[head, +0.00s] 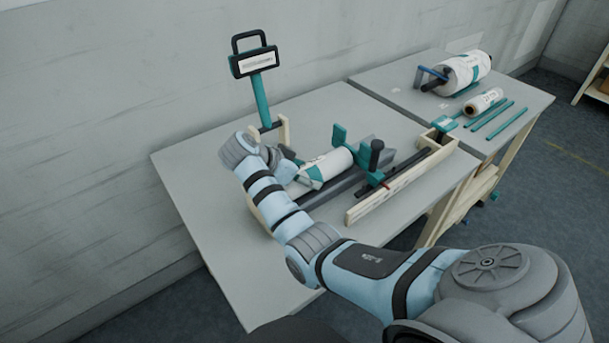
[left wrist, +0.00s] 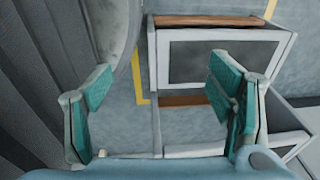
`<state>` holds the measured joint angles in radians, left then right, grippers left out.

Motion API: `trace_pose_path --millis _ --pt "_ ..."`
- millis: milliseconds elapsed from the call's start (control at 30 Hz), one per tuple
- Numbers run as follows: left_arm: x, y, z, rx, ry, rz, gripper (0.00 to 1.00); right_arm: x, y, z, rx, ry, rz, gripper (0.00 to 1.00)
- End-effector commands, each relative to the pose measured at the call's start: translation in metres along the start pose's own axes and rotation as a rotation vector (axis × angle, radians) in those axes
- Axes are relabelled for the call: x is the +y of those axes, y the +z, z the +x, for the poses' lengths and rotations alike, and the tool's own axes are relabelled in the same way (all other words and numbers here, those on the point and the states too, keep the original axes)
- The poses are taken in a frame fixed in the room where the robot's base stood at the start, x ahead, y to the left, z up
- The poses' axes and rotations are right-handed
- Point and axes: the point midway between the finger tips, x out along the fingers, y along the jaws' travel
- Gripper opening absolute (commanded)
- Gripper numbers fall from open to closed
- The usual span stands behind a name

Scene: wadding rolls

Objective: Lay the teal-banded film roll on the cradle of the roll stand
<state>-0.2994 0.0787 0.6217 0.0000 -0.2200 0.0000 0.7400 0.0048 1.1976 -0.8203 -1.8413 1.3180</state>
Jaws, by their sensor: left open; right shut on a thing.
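A white film roll with a teal band (head: 333,163) lies lengthwise at the roll stand, over its dark grey bed (head: 343,187). Teal brackets (head: 340,135) rise beside it. My right gripper (head: 287,167) is at the roll's left end, shut on it, and is partly hidden by my wrist. I cannot tell whether the roll rests fully on the cradle or is held just above it. My left gripper (left wrist: 162,75) is open and empty in the left wrist view, its teal-padded fingers wide apart above the floor. It does not show in the head view.
A black sign on a teal post (head: 262,98) stands behind the stand. A wooden rail (head: 402,184) runs along its right side. The back table holds a larger white roll (head: 472,68), a small roll (head: 483,102) and teal rods (head: 506,122). The near tabletop (head: 239,262) is clear.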

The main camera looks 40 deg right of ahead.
Motion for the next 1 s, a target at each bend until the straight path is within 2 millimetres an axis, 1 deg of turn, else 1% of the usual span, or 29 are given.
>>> trace_pose_path --millis 467,500,567,600,633,1000 --pt "-0.001 0.002 0.006 -0.003 -0.001 0.001 0.75 0.001 0.009 0.009 -0.002 0.002 -0.003 0.01" --pt "-0.001 0.002 0.006 -0.003 -0.001 0.001 0.75 0.001 0.011 0.009 -0.004 0.004 -0.006 0.57" --pt "-0.001 0.002 0.006 -0.003 -0.001 0.001 0.75 0.001 0.011 0.009 -0.005 0.004 -0.007 0.67" --pt "-0.001 0.002 0.006 -0.003 -0.002 0.001 0.75 0.001 0.011 0.009 -0.005 0.004 -0.008 0.73" --pt "-0.001 0.002 0.006 -0.003 -0.002 0.001 0.75 0.001 0.011 0.009 -0.006 0.004 -0.008 0.76" --pt "-0.001 0.002 0.004 -0.003 -0.002 0.001 0.75 0.000 0.009 0.006 -0.005 0.000 -0.006 0.76"
